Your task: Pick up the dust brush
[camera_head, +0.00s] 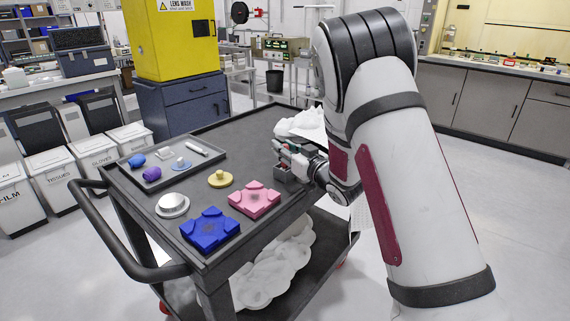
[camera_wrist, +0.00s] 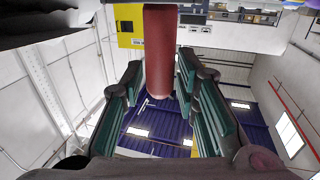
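A dull red cylinder (camera_wrist: 160,60), probably the brush handle, stands between my fingers in the wrist view. One end is near the picture's middle, and the other runs off toward the top edge. My gripper (camera_wrist: 160,75) has teal-padded fingers on both sides of it, with their tips very near its sides. I cannot tell whether they touch it. In the head view my gripper (camera_head: 284,150) is low at the cart's right edge, just above a small grey box (camera_head: 289,175). The brush's bristles are hidden in both views.
The dark cart top (camera_head: 235,145) carries a pink block (camera_head: 255,199), a blue block (camera_head: 209,229), a yellow piece (camera_head: 220,179), a white round piece (camera_head: 172,205) and a tray (camera_head: 140,183) of small items. A white crumpled shape (camera_head: 300,122) lies behind my gripper.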

